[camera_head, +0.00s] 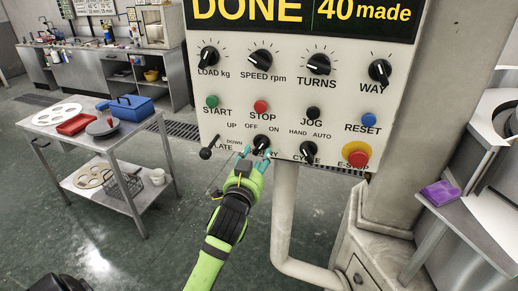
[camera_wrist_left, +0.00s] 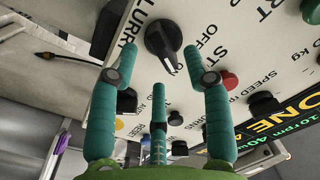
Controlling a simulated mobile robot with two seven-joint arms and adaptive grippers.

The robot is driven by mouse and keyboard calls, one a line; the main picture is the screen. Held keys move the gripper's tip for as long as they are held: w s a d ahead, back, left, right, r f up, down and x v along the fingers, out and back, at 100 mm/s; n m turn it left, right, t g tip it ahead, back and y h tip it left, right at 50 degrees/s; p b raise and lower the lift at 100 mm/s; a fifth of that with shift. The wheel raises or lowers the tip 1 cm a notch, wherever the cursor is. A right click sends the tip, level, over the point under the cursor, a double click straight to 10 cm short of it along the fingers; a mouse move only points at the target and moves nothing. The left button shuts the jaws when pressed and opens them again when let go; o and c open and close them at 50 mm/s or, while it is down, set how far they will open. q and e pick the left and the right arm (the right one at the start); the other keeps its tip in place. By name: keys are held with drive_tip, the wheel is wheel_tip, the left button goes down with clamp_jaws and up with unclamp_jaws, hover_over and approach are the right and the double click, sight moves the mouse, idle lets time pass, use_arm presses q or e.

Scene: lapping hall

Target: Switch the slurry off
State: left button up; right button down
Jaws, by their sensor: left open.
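The slurry knob (camera_head: 262,142) is a black rotary selector in the bottom row of the light control panel (camera_head: 228,88), with OFF and ON above it. Its pointer leans up and right, toward ON. My left gripper (camera_head: 254,158) is open, its teal fingers just in front of and below the knob, partly covering the SLURRY label. In the left wrist view the knob (camera_wrist_left: 163,38) stands just beyond the spread fingertips (camera_wrist_left: 166,66). The fingers look apart from it; contact cannot be told for sure. My right gripper is not in view.
The platen lever (camera_head: 206,153) is left of the knob, the cycle knob (camera_head: 308,150) right, and the red E-STOP (camera_head: 356,154) farther right. Green START (camera_head: 211,101) and red STOP (camera_head: 261,106) buttons sit above. A pipe (camera_head: 284,220) runs below the panel; a trolley (camera_head: 90,150) stands left.

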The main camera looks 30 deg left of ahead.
sight(260, 151)
use_arm(q)
drive_tip(key=shift+p+x, duration=0.35)
drive_tip(key=shift+x, duration=1.25)
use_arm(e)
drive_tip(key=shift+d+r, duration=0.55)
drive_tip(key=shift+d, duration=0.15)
use_arm(q)
clamp_jaws()
